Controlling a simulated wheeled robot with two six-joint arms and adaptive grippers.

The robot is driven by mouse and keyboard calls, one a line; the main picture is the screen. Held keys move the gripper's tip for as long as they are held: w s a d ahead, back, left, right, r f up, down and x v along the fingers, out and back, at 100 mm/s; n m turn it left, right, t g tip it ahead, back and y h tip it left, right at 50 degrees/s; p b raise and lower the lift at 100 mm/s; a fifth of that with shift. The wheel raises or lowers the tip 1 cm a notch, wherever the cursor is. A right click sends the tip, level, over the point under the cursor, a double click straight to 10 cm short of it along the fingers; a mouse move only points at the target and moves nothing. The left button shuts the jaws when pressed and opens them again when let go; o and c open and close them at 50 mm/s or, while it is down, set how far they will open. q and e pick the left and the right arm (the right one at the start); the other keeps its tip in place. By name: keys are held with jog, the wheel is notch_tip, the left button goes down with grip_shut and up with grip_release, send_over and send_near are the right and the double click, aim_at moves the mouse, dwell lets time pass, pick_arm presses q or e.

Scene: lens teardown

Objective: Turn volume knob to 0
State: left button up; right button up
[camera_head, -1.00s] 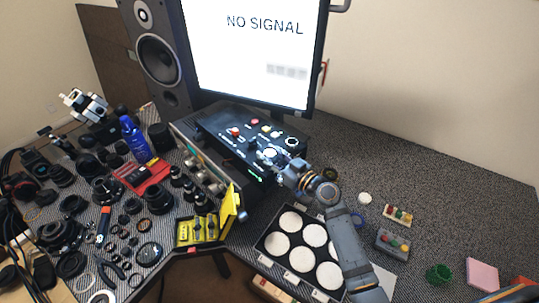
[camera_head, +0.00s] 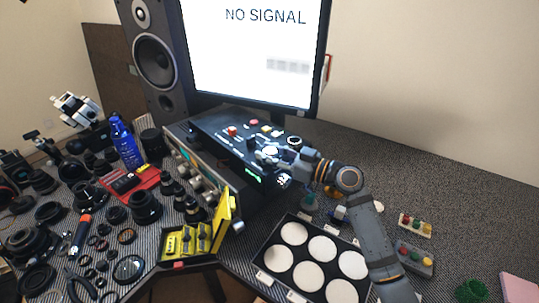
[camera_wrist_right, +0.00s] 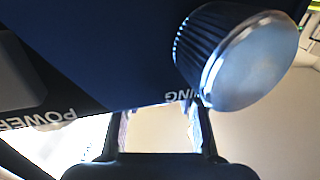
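A black control box (camera_head: 235,140) with buttons, knobs and lit green markings stands below the monitor. My right gripper (camera_head: 275,157) is at the box's right end, close to its top controls. In the right wrist view, a large knob (camera_wrist_right: 235,58) with a ribbed side and shiny face fills the upper right. The right gripper's fingers (camera_wrist_right: 160,130) show at the bottom centre, spread with an empty gap. The knob is outside that gap. Which knob is the volume one cannot be read; upside-down lettering "POWER" and "ING" shows. My left gripper is not in view.
A monitor (camera_head: 255,50) and a speaker (camera_head: 152,55) stand behind. A yellow case (camera_head: 185,243) and a black tray of white discs (camera_head: 283,246) are in front. Lens parts crowd the left. Button blocks (camera_head: 412,257) lie right. The table's back right is clear.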

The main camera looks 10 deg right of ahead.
aim_at(276, 155)
jog(key=o, duration=0.4)
jog(key=v, duration=0.7)
jog(key=shift+s+d, duration=0.15)
jog(key=shift+d, duration=0.05)
